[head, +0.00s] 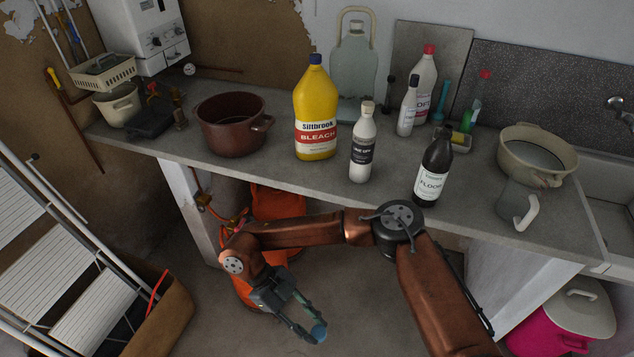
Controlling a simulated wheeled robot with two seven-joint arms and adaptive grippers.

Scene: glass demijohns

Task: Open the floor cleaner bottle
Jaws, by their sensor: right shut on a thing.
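The floor cleaner bottle (433,172) is dark with a white label reading "FLOOR". It stands upright near the front edge of the counter, right of centre. Its top is dark and I see no coloured cap on it. My right gripper (312,328) hangs low in front of the counter, well below and to the left of the bottle. It is shut on a small round blue thing (319,331) that looks like a cap. My left gripper is not in view.
A yellow bleach bottle (316,110), a white bottle (362,145) and several others stand on the counter (280,178). A brown pot (232,125) is left, a beige pot (536,152) right. A stepladder (50,250) leans at left. Below are an orange thing (275,205) and a pink bin (540,328).

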